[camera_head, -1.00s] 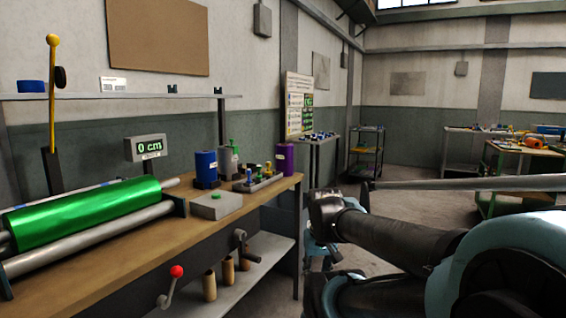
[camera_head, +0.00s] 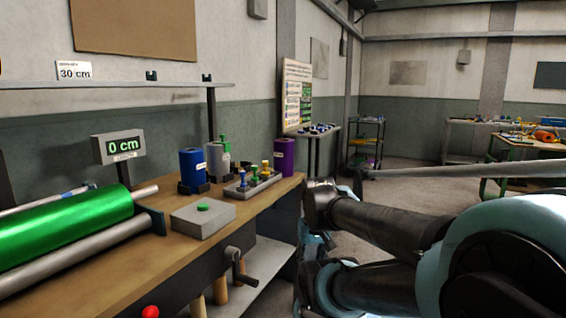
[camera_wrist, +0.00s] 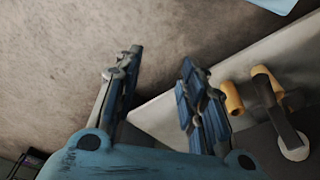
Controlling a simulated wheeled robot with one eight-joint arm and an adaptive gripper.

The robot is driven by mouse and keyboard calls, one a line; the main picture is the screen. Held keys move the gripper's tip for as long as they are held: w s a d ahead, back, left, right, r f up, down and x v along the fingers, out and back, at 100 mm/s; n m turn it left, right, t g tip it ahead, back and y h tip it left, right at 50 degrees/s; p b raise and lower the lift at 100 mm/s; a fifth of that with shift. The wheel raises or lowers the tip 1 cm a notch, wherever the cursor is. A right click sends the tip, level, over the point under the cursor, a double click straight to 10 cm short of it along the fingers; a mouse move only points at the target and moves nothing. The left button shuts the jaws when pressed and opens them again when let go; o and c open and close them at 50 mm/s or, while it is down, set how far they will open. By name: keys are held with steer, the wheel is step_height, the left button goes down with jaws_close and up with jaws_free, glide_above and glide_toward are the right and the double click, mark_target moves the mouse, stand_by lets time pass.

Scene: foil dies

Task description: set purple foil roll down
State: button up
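The purple foil roll (camera_head: 285,157) stands upright on the right end of the wooden bench (camera_head: 150,262), with a small white label on it. My gripper (camera_wrist: 152,65) is open in the wrist view, its two fingers spread with nothing between them. Below the fingertips are bare floor and the edge of a grey shelf. My gripper is away from the purple roll, low beside the bench's right end. In the head view my arm hides most of it.
A blue roll (camera_head: 194,170) and a silver roll (camera_head: 219,158) stand left of the purple one. A small tray (camera_head: 253,185) of stamps, a grey box (camera_head: 203,219) and a green roll (camera_head: 65,228) on rollers share the bench. A crank (camera_head: 237,262) sticks out in front.

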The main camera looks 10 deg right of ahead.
steer(key=o, duration=0.4)
steer(key=shift+s+a+r, duration=0.15)
steer(key=shift+s+r, duration=0.15)
steer(key=shift+r, duration=0.05)
steer(key=o, duration=0.8)
steer(key=w+a+m, duration=0.1)
steer(key=w+r+m+y, duration=0.1)
steer(key=shift+w+a+r, duration=0.3)
steer(key=shift+w+a, duration=0.05)
steer(key=shift+a, duration=0.05)
steer(key=w+a+r+m+t+y, duration=0.25)
steer(key=w+a+r+m, duration=0.2)
steer(key=w, duration=0.35)
steer(key=m+t+y, duration=0.6)
steer(key=m, duration=1)
glide_toward(283, 149)
steer(key=s+a+f, duration=0.2)
steer(key=s+a, duration=0.1)
steer(key=s, duration=0.3)
steer(key=s+a+f, duration=0.3)
steer(key=s, duration=0.2)
steer(key=w+d+r+m+t, duration=0.5)
steer(key=w+d+m, duration=0.25)
steer(key=d, duration=0.25)
steer(key=shift+f+x, duration=0.2)
steer(key=shift+x, duration=2.75)
steer(key=shift+f+x, duration=0.15)
steer(key=shift+x, duration=2.8)
steer(key=shift+f+x, duration=0.2)
steer(key=shift+x, duration=2.75)
